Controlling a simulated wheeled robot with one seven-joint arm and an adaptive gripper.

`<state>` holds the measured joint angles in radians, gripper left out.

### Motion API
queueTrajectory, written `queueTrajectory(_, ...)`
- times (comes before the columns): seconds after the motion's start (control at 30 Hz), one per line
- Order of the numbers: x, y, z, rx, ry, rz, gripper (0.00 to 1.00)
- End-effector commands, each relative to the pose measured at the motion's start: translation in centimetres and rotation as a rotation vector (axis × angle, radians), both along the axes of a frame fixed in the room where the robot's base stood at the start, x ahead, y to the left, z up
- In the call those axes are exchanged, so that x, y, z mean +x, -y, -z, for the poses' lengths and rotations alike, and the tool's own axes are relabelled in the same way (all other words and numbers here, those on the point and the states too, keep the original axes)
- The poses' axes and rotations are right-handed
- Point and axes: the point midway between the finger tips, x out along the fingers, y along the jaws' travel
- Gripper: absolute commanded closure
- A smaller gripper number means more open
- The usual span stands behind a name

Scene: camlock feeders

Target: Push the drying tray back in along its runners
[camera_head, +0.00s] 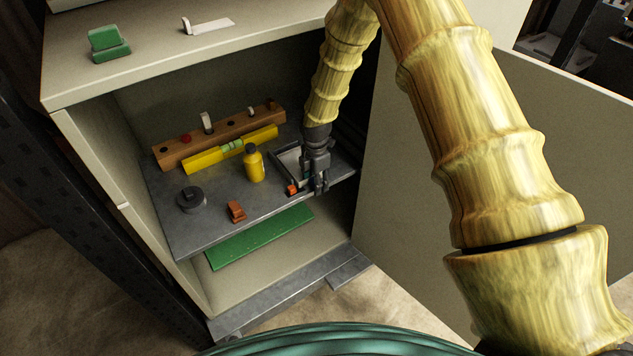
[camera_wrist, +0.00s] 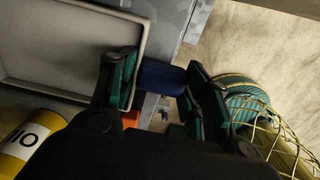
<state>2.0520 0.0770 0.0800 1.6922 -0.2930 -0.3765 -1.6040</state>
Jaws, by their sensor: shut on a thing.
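The drying tray appears to be the broad grey metal sheet (camera_head: 215,215) inside the open cabinet, carrying several items. My gripper (camera_head: 318,185) is at the right part of its front edge. In the wrist view, my gripper (camera_wrist: 166,82) has its teal-padded fingers closed on a blue block (camera_wrist: 158,77), which looks like a handle at the grey sheet's edge (camera_wrist: 173,35). In the head view my gripper hides this block. The runners are not clearly visible, and I cannot tell how far out the sheet is.
On the sheet are a small rimmed tray (camera_head: 287,158), a yellow bottle (camera_head: 253,164), a dark round piece (camera_head: 192,200), orange pieces (camera_head: 236,211), a yellow level (camera_head: 205,160) and a wooden rack (camera_head: 170,153). A green board (camera_head: 262,238) lies below. The cabinet door (camera_head: 400,200) stands open at right.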

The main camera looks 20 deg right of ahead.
Motion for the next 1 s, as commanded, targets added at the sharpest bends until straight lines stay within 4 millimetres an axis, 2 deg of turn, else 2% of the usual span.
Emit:
queueTrajectory(0.27,0.94,-0.28,-0.02,0.001,0.002,0.002,0.78)
queueTrajectory(0.6,0.94,0.32,-0.03,0.001,0.002,0.010,0.78)
queueTrajectory(0.63,0.94,0.34,-0.03,0.001,0.002,0.010,0.49)
queueTrajectory(0.73,0.92,0.34,-0.02,0.000,0.001,0.011,0.30)
queueTrajectory(0.77,0.92,0.34,-0.02,0.000,0.001,0.011,0.27)
queueTrajectory(1.0,0.92,0.22,-0.01,0.000,0.001,0.009,0.27)
